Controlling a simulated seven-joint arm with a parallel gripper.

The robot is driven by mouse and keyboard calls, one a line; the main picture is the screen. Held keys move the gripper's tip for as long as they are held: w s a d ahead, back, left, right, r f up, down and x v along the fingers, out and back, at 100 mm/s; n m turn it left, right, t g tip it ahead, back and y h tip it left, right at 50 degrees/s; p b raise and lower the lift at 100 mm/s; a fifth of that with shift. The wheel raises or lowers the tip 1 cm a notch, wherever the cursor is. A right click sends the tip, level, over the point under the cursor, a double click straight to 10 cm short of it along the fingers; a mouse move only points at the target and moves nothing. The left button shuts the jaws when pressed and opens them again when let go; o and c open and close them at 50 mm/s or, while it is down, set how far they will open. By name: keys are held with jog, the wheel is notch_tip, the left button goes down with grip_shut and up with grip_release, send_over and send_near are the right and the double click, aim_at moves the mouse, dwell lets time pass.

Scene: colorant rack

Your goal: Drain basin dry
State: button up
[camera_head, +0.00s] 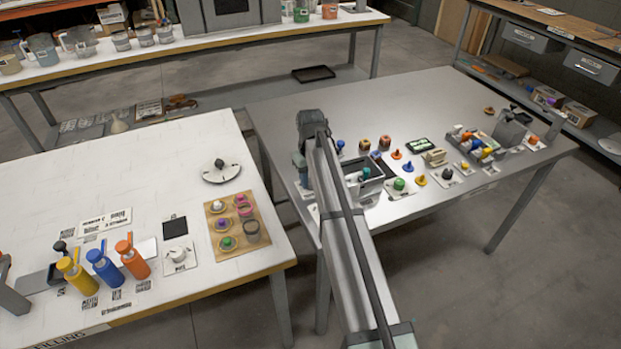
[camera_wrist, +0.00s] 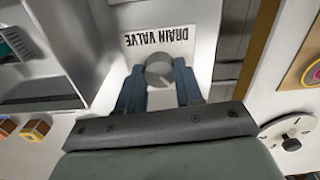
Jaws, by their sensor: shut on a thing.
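My gripper (camera_wrist: 159,82) is shut on a round grey valve knob (camera_wrist: 159,66) in the wrist view, with one blue finger on each side of it. A white plate labelled DRAIN VALVE (camera_wrist: 158,38) lies beyond the knob and reads upside down. A grey basin (camera_wrist: 40,92) with a dark floor is at the left of the wrist view. In the head view the basin (camera_head: 376,187) stands on the metal table, just right of my arm. My arm hides the valve there. I cannot tell whether the basin holds liquid.
Right of the basin are a green knob (camera_head: 399,184), small coloured pieces and a rack of coloured tubes (camera_head: 478,143). A white table at left holds a dial (camera_head: 220,166), a wooden board (camera_head: 238,223) and yellow, blue and orange bottles (camera_head: 132,260). A gap separates the tables.

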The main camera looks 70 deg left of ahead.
jog(key=shift+n, duration=0.6)
jog(key=o, duration=1)
jog(key=shift+o, duration=0.2)
jog(key=shift+r, duration=0.1)
notch_tip(320, 180, up, 14)
jog(key=shift+f, duration=0.2)
